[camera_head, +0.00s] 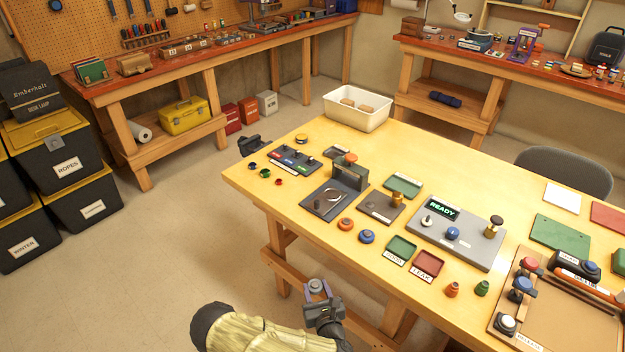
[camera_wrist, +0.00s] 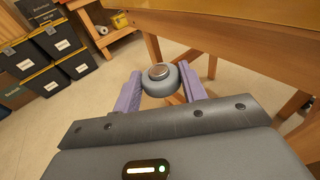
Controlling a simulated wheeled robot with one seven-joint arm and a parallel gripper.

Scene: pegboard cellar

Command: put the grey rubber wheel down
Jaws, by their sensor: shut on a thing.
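My gripper (camera_wrist: 158,90) is shut on the grey rubber wheel (camera_wrist: 159,80), which has a bright metal hub on top. In the wrist view the wheel sits between the two purple fingers. In the head view the wheel (camera_head: 316,286) shows small at the tip of my gripper (camera_head: 317,290). The gripper is beside the near left side of the yellow wooden table (camera_head: 330,135), off its edge and over the floor. The wheel touches nothing but the fingers, as far as I can see.
The table carries a dark fixture (camera_head: 330,200), a grey panel reading READY (camera_head: 470,240), green (camera_head: 400,248) and red (camera_head: 428,263) trays, small coloured parts and a white bin (camera_head: 357,108). The table's front left corner is mostly clear. Stacked black crates (camera_head: 55,155) stand at left.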

